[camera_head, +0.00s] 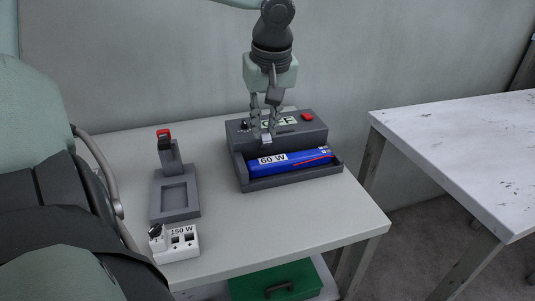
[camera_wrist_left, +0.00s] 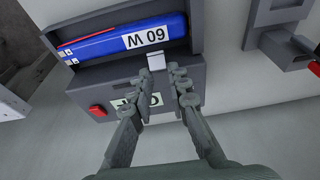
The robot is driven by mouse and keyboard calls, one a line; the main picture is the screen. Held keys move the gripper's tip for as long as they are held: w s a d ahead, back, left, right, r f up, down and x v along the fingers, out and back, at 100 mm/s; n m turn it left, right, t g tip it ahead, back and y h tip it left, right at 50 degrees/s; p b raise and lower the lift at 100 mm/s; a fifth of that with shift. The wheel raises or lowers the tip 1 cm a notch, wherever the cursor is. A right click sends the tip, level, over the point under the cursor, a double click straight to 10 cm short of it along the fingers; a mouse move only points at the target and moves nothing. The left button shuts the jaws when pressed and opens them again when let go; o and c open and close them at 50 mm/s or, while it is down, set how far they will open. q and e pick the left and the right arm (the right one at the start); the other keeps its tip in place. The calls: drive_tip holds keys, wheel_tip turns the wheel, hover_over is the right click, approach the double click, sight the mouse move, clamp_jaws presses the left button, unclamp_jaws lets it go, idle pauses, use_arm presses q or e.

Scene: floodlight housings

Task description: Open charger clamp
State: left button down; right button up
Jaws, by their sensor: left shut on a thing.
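The charger (camera_head: 290,182) is a dark grey box with a tray at the front, on the white table. A blue battery marked 60 W (camera_head: 290,162) lies in the tray; it also shows in the wrist view (camera_wrist_left: 110,42). The charger clamp is a small light metal piece (camera_head: 266,139) at the middle of the tray's back edge, by the battery; its tip shows in the wrist view (camera_wrist_left: 156,62). My left gripper (camera_head: 266,128) comes down from above and is shut on the clamp, its fingers (camera_wrist_left: 166,82) either side of it. The fingers hide part of the clamp.
A grey stand with a red top (camera_head: 175,195) and a white 150 W box (camera_head: 176,246) stand left. A green case (camera_head: 275,281) sits below; another table (camera_head: 460,140) is right.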

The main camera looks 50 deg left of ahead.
use_arm(q)
drive_tip(key=c, duration=2.3)
unclamp_jaws()
drive_tip(key=shift+a, duration=0.15)
drive_tip(key=shift+w+a, duration=0.2)
drive_tip(key=shift+a, duration=0.1)
drive_tip(key=shift+w+a+r, duration=0.1)
drive_tip(key=shift+w+a, duration=0.15)
drive_tip(key=shift+a, duration=0.25)
clamp_jaws()
drive_tip(key=shift+w+a, duration=0.15)
drive_tip(key=shift+a, duration=0.15)
drive_tip(key=o, duration=0.6)
unclamp_jaws()
